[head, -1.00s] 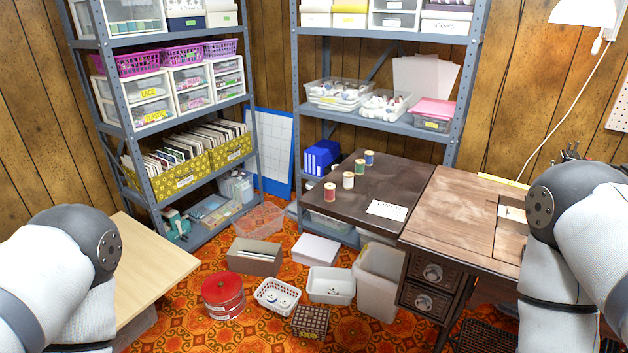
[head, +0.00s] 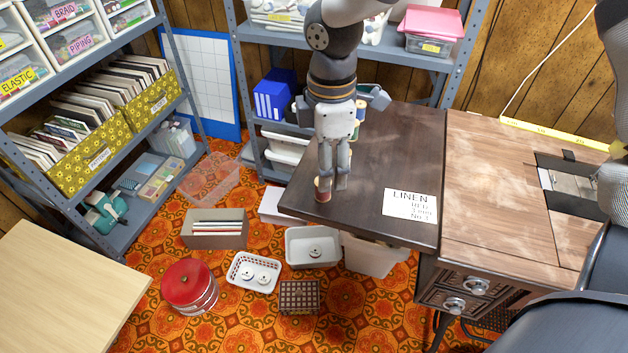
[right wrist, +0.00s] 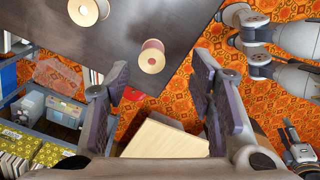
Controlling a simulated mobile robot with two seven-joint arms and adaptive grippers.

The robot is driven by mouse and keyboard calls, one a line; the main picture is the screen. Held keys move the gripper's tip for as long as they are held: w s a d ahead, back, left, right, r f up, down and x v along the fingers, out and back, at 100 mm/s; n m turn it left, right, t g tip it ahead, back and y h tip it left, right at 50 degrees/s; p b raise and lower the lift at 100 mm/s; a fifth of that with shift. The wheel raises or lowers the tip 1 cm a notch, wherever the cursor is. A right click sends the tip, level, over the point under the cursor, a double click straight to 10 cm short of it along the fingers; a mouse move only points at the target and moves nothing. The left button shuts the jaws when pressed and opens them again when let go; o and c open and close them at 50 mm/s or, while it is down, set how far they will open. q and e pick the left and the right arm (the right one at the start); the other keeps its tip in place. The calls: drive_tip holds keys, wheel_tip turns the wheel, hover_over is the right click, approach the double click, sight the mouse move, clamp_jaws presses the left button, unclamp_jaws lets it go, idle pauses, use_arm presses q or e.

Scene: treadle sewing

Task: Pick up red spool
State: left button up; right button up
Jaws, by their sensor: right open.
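The red spool (head: 323,196) stands upright near the front left corner of the dark table leaf (head: 370,170). My right gripper (head: 333,188) points down over that corner, with its fingertips beside and partly in front of the spool. Nothing is between the pads. A cream spool (right wrist: 88,9) stands beyond it, cut by the frame edge. My left gripper does not show in the head view.
Other spools (head: 360,108) stand farther back, partly hidden by my gripper. A card reading LINEN (head: 410,203) lies on the leaf. The brown sewing table (head: 490,190) adjoins at right. A shelf (head: 270,38) stands behind; bins (head: 314,246) and a red tin (head: 188,287) are on the floor.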

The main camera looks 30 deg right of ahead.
drive_tip(key=f, duration=0.4)
drive_tip(key=w+f, duration=0.1)
drive_tip(key=f, duration=0.1)
drive_tip(key=shift+a+f+b, duration=0.1)
drive_tip(key=shift+f+b, duration=0.3)
drive_tip(key=shift+c, duration=0.6)
drive_tip(key=c, duration=0.8)
